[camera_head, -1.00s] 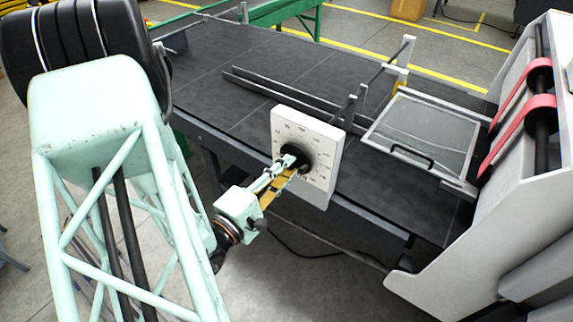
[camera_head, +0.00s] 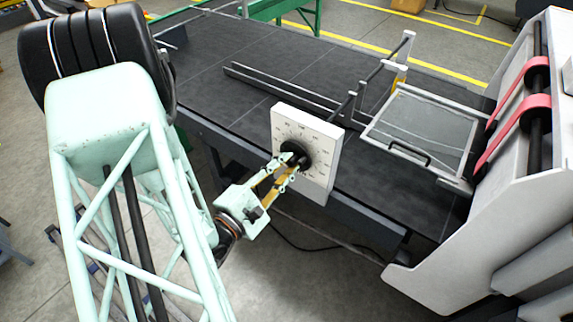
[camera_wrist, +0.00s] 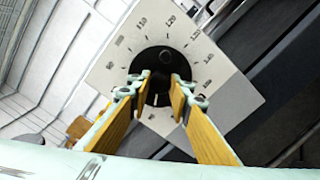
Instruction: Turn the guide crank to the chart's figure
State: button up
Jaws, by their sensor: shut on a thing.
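The guide crank (camera_head: 297,152) is a black round hub on a white square dial plate (camera_head: 327,146) at the near side of the conveyor table. My gripper (camera_head: 293,161) reaches up to it from the lower left and is shut on the crank. In the wrist view, my two yellow-backed fingers (camera_wrist: 161,88) stand on either side of the crank's black hub (camera_wrist: 158,60). Figures such as 110 and 120 ring the hub on the dial plate (camera_wrist: 215,68). The part between the fingertips is partly hidden. I cannot see a chart with a target figure.
Thin metal guide rails (camera_head: 290,92) lie along the dark conveyor table (camera_head: 220,60). A clear framed cover (camera_head: 425,125) with a black handle and a grey machine housing (camera_head: 470,235) stand to the right. Floor in front of the table is open.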

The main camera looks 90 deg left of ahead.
jog(key=o, duration=0.9)
jog(key=shift+d, duration=0.1)
jog(key=shift+v, duration=5.9)
